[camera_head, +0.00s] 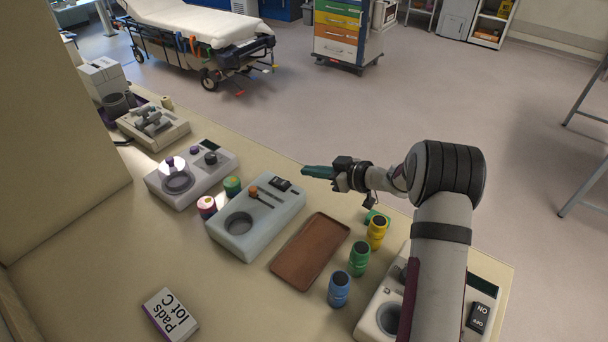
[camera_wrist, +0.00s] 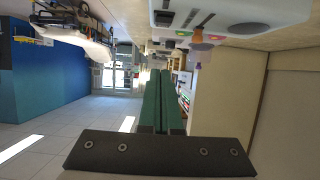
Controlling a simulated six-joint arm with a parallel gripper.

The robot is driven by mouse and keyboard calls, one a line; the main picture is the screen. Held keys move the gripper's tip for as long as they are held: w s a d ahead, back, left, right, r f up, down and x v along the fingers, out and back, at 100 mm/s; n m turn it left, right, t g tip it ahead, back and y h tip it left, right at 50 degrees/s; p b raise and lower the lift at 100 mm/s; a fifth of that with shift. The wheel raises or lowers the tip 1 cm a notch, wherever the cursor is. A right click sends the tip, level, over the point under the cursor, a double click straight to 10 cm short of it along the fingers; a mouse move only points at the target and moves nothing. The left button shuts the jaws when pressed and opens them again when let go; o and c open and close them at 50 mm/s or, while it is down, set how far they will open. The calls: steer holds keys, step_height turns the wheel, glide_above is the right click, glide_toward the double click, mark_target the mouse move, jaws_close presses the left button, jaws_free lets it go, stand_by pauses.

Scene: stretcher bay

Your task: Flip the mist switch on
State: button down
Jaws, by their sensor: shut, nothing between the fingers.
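My gripper (camera_head: 306,171) is shut and empty, its green fingers pointing left past the far end of the middle pale device (camera_head: 225,236). Its fingers also show in the wrist view (camera_wrist: 158,95). That device has a black rocker switch (camera_head: 280,184), a lever with an orange knob (camera_head: 253,189) and a round well. The fingertips look close to the rocker in the head view, apparently apart from it. The rocker also shows in the wrist view (camera_wrist: 163,18). A second rocker marked ON and OFF (camera_head: 479,317) is on the right device, partly behind my arm. I cannot tell which is the mist switch.
A brown tray (camera_head: 312,250) lies right of the middle device, beside blue (camera_head: 339,289), green (camera_head: 358,258) and yellow (camera_head: 377,232) cups. Another device (camera_head: 192,180) and two small jars stand to the left.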

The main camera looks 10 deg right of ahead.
glide_above(282, 181)
steer(key=s+d, duration=0.2)
steer(key=f, duration=0.3)
steer(key=shift+s, duration=0.2)
step_height(282, 181, down, 3)
steer(key=shift+f, duration=0.2)
steer(key=shift+d+f, duration=0.1)
steer(key=shift+f, duration=0.25)
steer(key=shift+s+d+f, duration=0.15)
steer(key=shift+s+f, duration=0.05)
steer(key=shift+f, duration=0.4)
steer(key=shift+r, duration=0.2)
steer(key=shift+r, duration=0.7)
